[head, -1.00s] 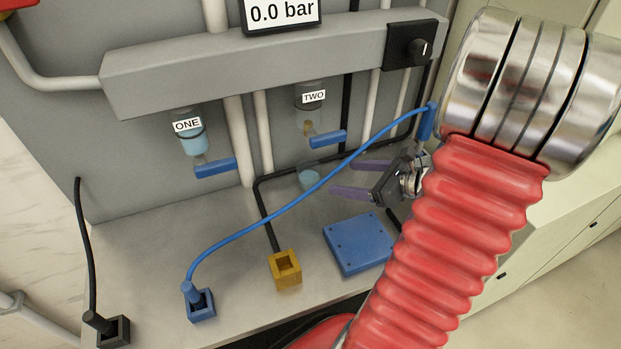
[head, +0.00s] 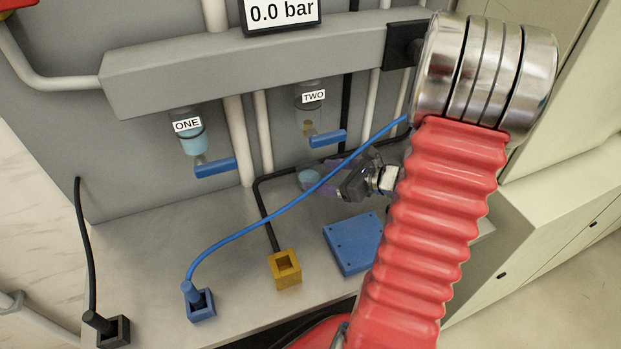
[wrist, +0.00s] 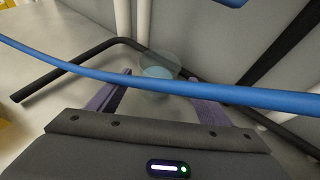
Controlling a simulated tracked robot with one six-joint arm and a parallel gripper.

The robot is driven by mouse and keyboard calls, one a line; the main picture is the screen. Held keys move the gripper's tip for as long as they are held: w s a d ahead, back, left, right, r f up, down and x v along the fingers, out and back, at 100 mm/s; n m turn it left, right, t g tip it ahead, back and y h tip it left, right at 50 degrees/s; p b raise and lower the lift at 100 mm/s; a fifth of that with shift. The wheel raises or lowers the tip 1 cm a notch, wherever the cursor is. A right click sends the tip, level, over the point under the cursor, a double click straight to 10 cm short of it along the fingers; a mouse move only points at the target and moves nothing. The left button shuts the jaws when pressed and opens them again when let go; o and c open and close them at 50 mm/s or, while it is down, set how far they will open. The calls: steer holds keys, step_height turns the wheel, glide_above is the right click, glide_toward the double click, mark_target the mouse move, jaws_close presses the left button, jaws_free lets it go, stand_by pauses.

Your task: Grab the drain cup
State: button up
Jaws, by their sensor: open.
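The drain cup (head: 309,175) is a small clear cup with pale blue liquid. It stands near the back wall below the bowl labelled TWO (head: 309,110). In the wrist view the cup (wrist: 158,66) appears ahead, centred between the purple fingers. My gripper (wrist: 160,95) is open, one finger on each side of the view. In the head view my gripper (head: 318,180) is beside the cup and overlaps it, with its fingers partly hidden. I cannot tell whether the fingers touch the cup.
A blue hose (head: 268,220) crosses in front of the cup and runs across the wrist view (wrist: 160,88). A black pipe (head: 262,192) bends behind it. A blue plate (head: 352,245), yellow socket (head: 285,272) and blue socket (head: 202,306) stand on the bench.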

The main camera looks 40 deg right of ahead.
mark_target(309, 175)
steer(key=shift+x, duration=2.65)
steer(key=shift+s+a, duration=0.1)
steer(key=shift+a, duration=0.05)
steer(key=c, duration=1.3)
steer(key=shift+r, duration=0.1)
